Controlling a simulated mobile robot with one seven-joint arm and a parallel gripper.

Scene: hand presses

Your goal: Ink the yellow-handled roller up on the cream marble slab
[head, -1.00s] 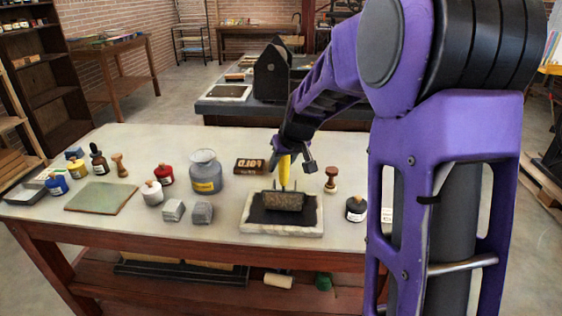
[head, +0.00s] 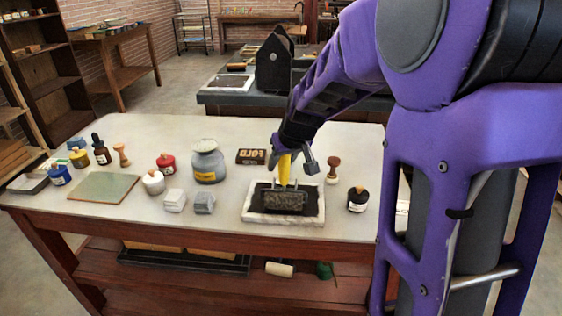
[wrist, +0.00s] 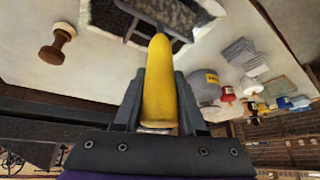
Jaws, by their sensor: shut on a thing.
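My gripper (wrist: 160,108) is shut on the yellow handle (wrist: 159,75) of the roller, which points down from the jaws. In the head view the yellow handle (head: 284,170) shows below my wrist. The roller's dark, speckled drum (head: 284,201) is over the black ink patch on the cream marble slab (head: 256,217) and appears to rest on it. The slab's pale rim shows around the black patch. In the wrist view the drum (wrist: 178,14) is cut off by the top edge, and the slab is mostly out of frame.
A wooden stamp (head: 333,170) and a black ink bottle (head: 357,200) stand right of the slab. A dark lettered block (head: 251,156) lies behind it. Grey blocks (head: 204,202), a grey jar (head: 208,162) and several bottles stand left. A green-grey plate (head: 103,188) lies further left.

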